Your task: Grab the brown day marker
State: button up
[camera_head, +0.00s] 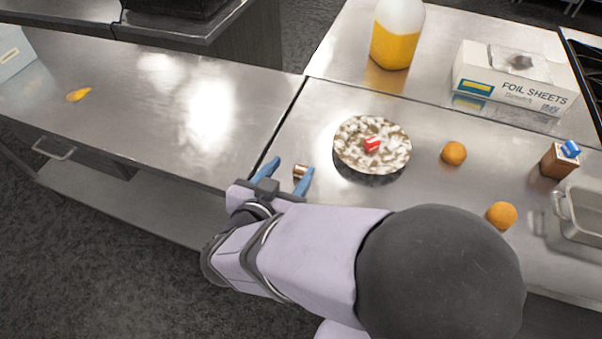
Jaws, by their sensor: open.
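A speckled round plate (350,160) with a red-and-white item (372,145) is just right of my gripper. Two oranges (454,153), a brown block with a blue top (558,162), a metal pan (582,214), a foil box (515,80) and a yellow-filled jug (396,40) stand further right and back.

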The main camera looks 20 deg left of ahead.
aim_at(300, 170)
notch_tip(300, 170, down, 5)
jog(key=shift+w+d+r, duration=0.1)
jog(key=shift+w, duration=0.05)
jog(key=shift+p+x, duration=0.7)
jog(key=shift+x, duration=3)
jog(key=c, duration=1.1)
